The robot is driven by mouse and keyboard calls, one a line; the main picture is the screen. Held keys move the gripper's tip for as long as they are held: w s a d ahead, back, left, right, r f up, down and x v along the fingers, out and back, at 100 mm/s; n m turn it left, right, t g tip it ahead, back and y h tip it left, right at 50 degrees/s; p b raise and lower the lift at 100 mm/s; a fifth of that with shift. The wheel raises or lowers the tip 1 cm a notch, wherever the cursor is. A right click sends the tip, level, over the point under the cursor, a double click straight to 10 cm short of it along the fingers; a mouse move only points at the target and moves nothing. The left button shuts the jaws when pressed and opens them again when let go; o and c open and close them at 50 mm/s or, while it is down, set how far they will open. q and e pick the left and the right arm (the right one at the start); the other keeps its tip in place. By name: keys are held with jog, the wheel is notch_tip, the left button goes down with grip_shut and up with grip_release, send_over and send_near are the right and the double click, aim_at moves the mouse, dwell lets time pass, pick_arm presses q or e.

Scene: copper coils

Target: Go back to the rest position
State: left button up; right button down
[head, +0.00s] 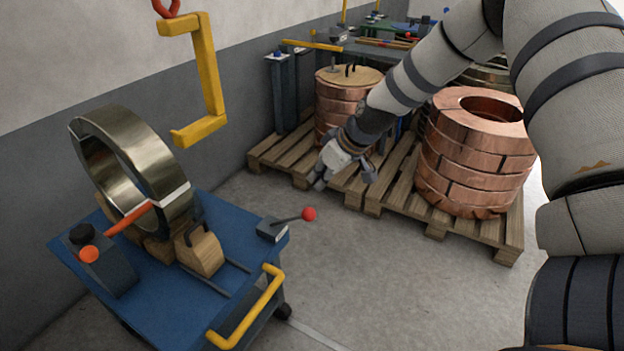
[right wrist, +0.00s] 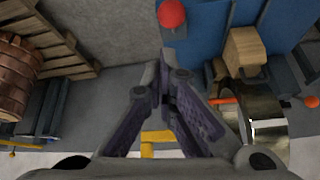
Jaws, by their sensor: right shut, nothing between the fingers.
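My right gripper (head: 322,180) hangs empty above the gap between the pallets and the blue cart. In the right wrist view its fingers (right wrist: 166,68) converge and are shut with nothing between them. The right arm reaches in from the right edge of the head view and bends down to the gripper. My left gripper is in neither view.
A blue cart (head: 135,312) carries a metal coil (head: 176,211), a red-knobbed lever (head: 308,214) and a yellow handle (head: 248,318). A yellow C-hook (head: 209,72) hangs above. Copper coils (head: 470,160) stand on wooden pallets (head: 490,241). Floor (head: 400,300) between is clear.

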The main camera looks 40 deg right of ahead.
jog(key=shift+s, duration=0.2)
jog(key=s+a+f+m+g, duration=0.1)
jog(key=s+a+f+g, duration=0.1)
jog(key=s+a+f, duration=0.6)
jog(key=s+a+f+g, duration=0.2)
jog(key=s+a+f, duration=0.2)
jog(key=s+f, duration=0.4)
jog(key=s+a+g, duration=0.1)
jog(key=s+a, duration=0.1)
jog(key=s, duration=1)
jog(key=s+a+f+m+g+h, duration=0.1)
jog(key=s+a+g, duration=0.1)
jog(key=s, duration=0.9)
jog(key=shift+s+a+m+g+h, duration=0.3)
jog(key=shift+s+a, duration=0.1)
jog(key=c, duration=2.4)
grip_release()
